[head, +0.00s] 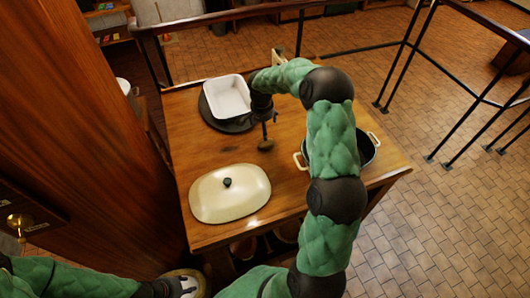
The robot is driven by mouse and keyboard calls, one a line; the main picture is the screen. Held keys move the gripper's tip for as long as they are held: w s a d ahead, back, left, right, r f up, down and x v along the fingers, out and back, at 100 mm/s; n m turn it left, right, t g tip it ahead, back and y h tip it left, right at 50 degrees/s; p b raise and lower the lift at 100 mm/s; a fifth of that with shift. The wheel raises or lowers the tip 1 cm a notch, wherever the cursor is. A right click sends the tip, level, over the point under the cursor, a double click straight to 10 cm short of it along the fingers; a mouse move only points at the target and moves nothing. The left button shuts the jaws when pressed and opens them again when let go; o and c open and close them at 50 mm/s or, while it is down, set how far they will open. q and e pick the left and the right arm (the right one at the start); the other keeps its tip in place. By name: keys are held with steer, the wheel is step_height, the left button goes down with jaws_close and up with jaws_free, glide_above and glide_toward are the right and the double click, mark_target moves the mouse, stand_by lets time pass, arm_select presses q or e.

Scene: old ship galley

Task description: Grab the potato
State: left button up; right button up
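A small brown lump that looks like the potato (265,146) is at the middle of the wooden table (188,150).
A white dish (228,96) sits on a dark round tray (209,118) behind the gripper. A cream lid (230,203) lies at the front left. A dark pot (367,150) with pale handles is partly hidden behind my arm. Railings (405,60) stand beyond the table.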

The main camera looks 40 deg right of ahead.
mark_target(266, 143)
step_height(266, 143, down, 2)
steer(key=shift+f+b, duration=0.15)
steer(key=shift+b, duration=0.45)
steer(key=f, duration=0.3)
steer(key=d+f, duration=0.1)
steer(key=f, duration=0.3)
steer(key=f+b, duration=0.1)
steer(key=f, duration=0.2)
steer(key=shift+w+d+f, duration=0.2)
steer(key=shift+w+d, duration=0.05)
steer(key=shift+w, duration=0.05)
arm_select(q)
step_height(266, 143, down, 3)
arm_select(e)
steer(key=c, duration=1.4)
